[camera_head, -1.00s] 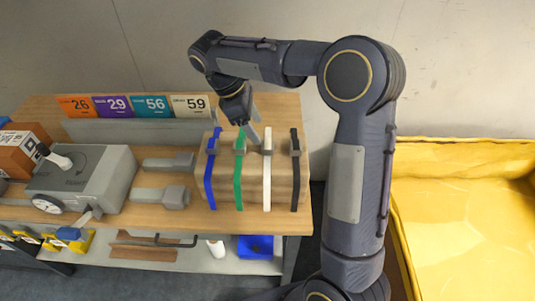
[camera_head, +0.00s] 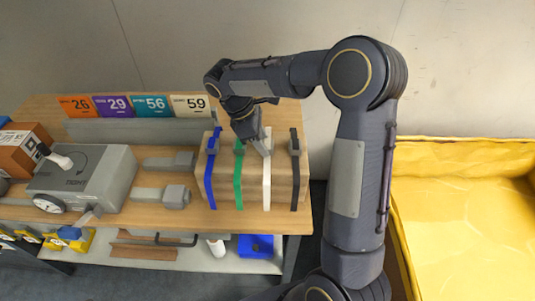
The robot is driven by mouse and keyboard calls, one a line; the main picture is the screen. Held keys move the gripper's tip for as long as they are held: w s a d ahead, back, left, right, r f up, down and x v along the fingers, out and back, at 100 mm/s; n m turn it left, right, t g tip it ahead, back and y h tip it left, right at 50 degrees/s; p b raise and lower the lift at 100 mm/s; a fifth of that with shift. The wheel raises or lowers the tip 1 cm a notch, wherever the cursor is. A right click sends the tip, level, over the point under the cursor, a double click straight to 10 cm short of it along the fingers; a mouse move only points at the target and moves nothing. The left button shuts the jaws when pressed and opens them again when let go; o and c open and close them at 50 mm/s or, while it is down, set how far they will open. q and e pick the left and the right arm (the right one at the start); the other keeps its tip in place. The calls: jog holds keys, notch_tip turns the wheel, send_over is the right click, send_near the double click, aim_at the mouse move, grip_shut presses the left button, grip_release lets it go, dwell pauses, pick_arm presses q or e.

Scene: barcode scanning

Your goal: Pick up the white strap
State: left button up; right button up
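The white strap (camera_head: 267,184) hangs over the front of a wooden block (camera_head: 230,182) on the table, between the green strap (camera_head: 239,182) and the black strap (camera_head: 295,178). A blue strap (camera_head: 209,182) is at the block's left. My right gripper (camera_head: 264,148) points down at the top of the white strap, over its upper end and partly hiding it. Its fingers look close together there, but I cannot tell whether they are open or shut on the strap. My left gripper is not in view.
A grey machine (camera_head: 85,180) with a dial stands left of the block. Grey clamp-like parts (camera_head: 175,195) lie between them. Numbered cards (camera_head: 155,106) stand on a rail behind. A yellow container (camera_head: 465,215) is at the right.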

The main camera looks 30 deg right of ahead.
jog(key=c, duration=0.6)
jog(key=shift+o, duration=0.2)
notch_tip(320, 180, up, 10)
dwell(0.7)
